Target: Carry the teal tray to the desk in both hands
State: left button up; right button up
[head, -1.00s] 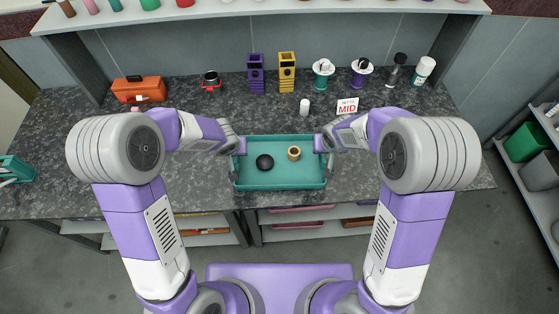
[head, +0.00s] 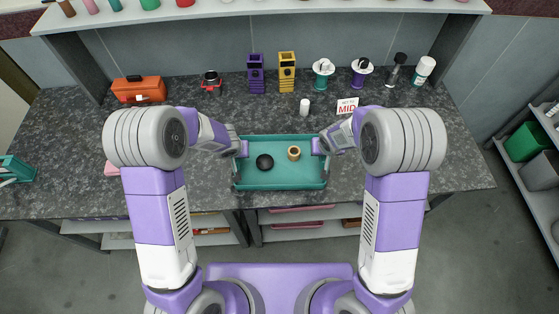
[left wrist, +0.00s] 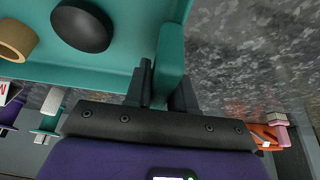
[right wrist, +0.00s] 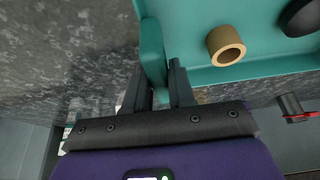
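The teal tray (head: 280,187) is at the front middle of the dark speckled counter, level, with a black round piece (head: 264,162) and a tan ring (head: 294,153) inside. I cannot tell whether its underside touches the counter. My left gripper (head: 241,148) is at the tray's left end; in the left wrist view its fingers (left wrist: 160,88) close around the teal end grip (left wrist: 170,65). My right gripper (head: 318,147) is at the right end; in the right wrist view its fingers (right wrist: 158,88) close around the other end grip (right wrist: 152,50).
An orange toolbox (head: 139,90) is at the back left. A shelf with bins (head: 526,142) stands right.

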pick_arm(q)
grip_shut()
pick_arm(e)
grip_shut()
pick_arm(q)
jog(key=shift+r, duration=0.1)
pick_arm(e)
jog(key=shift+r, duration=0.1)
